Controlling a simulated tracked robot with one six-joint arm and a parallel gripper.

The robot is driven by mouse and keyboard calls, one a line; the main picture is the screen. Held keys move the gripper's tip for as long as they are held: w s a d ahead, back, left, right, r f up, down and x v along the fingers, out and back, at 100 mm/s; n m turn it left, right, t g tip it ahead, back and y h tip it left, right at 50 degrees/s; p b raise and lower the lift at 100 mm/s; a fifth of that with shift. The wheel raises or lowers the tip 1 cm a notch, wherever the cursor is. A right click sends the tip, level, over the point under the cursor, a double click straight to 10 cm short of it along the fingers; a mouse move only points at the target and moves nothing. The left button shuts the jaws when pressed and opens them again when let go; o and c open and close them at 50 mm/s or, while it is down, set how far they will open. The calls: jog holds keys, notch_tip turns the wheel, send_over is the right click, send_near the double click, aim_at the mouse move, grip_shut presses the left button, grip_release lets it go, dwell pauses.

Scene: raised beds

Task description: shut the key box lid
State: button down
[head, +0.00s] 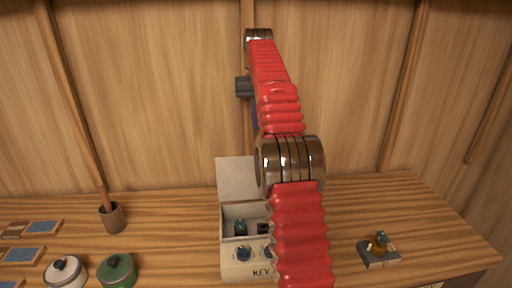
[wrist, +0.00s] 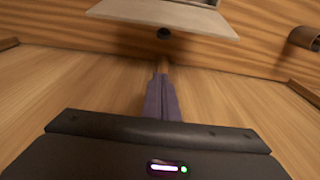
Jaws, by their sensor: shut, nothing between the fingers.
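The key box (head: 234,270) stands on the wooden worktop, a pale box marked "KEY" with dark round knobs on its front. Its lid (head: 236,178) stands up open at the back. Inside are small dark items; my arm hides the box's right part. In the wrist view the lid (wrist: 165,14) is a pale slab at the top edge. My gripper (wrist: 162,72) has purple fingers shut together and empty, pointing toward the lid with a visible gap. In the head view my arm hides most of the gripper.
A white lidded pot (head: 66,274) and a green one (head: 117,272) stand front left, with a brown cup (head: 112,218) behind. Blue-topped trays (head: 42,227) lie far left. A plank wall (head: 160,100) rises behind.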

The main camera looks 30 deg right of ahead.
jog(key=shift+f, duration=0.15)
notch_tip(320, 180, down, 9)
jog(key=s+a, duration=0.1)
jog(key=s, duration=0.1)
jog(key=shift+a, duration=0.15)
dwell(0.9)
jog(key=shift+s, duration=0.25)
dwell(0.4)
